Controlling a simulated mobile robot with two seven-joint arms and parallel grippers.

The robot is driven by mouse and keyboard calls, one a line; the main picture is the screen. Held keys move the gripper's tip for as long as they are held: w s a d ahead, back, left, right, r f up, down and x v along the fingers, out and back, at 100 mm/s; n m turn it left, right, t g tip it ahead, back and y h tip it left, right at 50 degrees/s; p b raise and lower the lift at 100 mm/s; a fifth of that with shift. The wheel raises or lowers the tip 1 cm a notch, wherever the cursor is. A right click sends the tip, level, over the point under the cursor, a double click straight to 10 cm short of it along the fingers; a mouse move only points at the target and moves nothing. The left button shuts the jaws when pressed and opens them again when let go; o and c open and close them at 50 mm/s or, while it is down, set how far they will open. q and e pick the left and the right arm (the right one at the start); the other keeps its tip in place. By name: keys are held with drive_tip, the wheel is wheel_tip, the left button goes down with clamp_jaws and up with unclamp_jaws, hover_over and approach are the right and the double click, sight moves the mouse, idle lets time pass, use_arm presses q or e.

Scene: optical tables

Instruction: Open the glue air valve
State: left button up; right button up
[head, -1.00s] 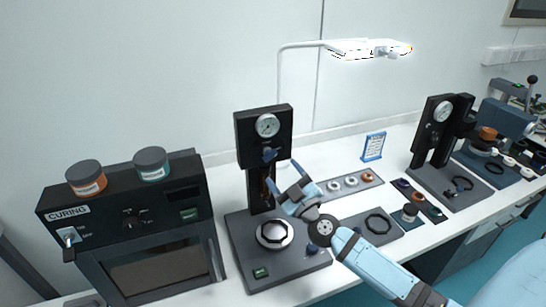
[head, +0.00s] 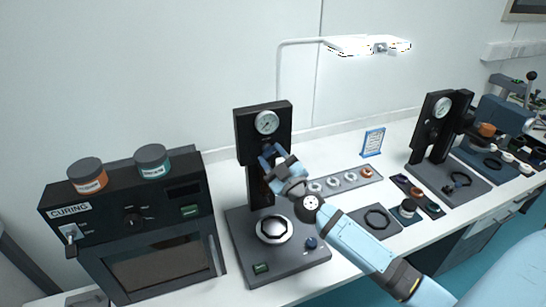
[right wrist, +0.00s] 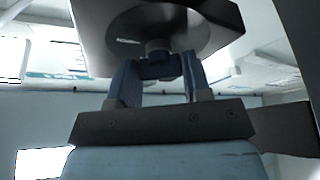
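The glue station (head: 263,130) is a black column with a round pressure gauge (head: 267,122), on a grey base left of centre. Its blue air valve handle (right wrist: 160,68) sits below the gauge. In the head view the handle is largely covered by my right gripper (head: 271,154). The handle's exact turn is hard to read. My left gripper is not in view.
A black curing oven (head: 130,220) with two jars on top stands at the left. A silver round fixture (head: 274,229) sits on the station's base. A strip of small rings (head: 340,182) lies to the right, with a second gauge column (head: 437,125) farther right.

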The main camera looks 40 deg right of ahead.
drive_tip(key=shift+m, duration=0.3)
drive_tip(key=shift+a+m+h+p, duration=0.1)
drive_tip(key=shift+m+h+p, duration=1)
drive_tip(key=shift+m, duration=1.1)
drive_tip(key=shift+a+m+h+p, duration=0.1)
drive_tip(key=shift+m+h+p, duration=1)
drive_tip(key=shift+m, duration=1.1)
drive_tip(key=shift+f+h, duration=0.1)
drive_tip(key=shift+h, duration=0.2)
drive_tip(key=o, duration=0.9)
